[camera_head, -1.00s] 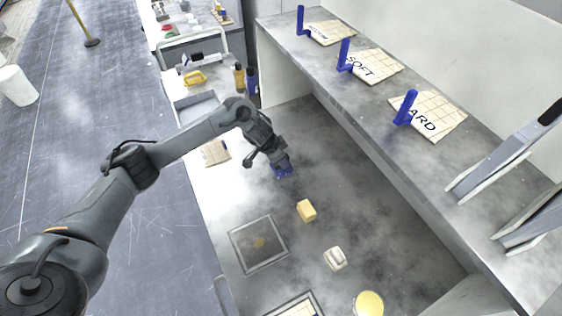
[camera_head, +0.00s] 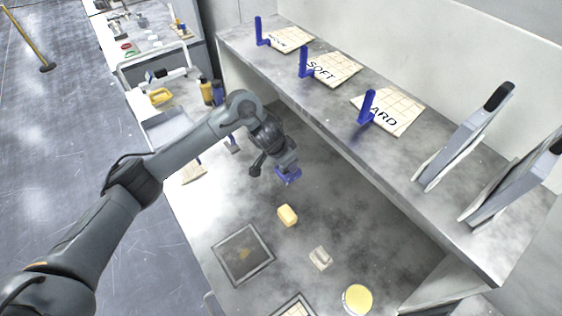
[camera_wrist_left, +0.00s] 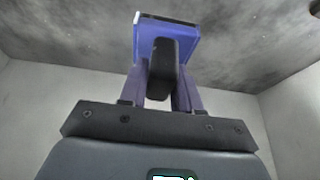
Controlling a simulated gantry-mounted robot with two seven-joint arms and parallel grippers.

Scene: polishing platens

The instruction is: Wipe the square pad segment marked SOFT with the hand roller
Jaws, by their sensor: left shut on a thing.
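The square pad segment marked SOFT (camera_head: 338,70) lies on the raised shelf, between two other pads, with a blue upright bracket (camera_head: 304,63) at its left edge. My left gripper (camera_head: 284,165) is shut on a blue tool (camera_head: 289,176) and holds it in front of the shelf, below and left of the SOFT pad in the head view. In the left wrist view the tool shows as a blue block (camera_wrist_left: 163,36) with a dark grey handle between the fingers (camera_wrist_left: 168,88). I cannot make out a roller on it. My right gripper is not in view.
The pad ending in ARD (camera_head: 390,112) and a farther pad (camera_head: 289,40) lie on the same shelf (camera_head: 440,158), each with a blue bracket. Racked panels (camera_head: 465,137) stand at its right. Below are a yellow block (camera_head: 287,215), a dark square plate (camera_head: 242,254) and a round yellow-topped item (camera_head: 357,299).

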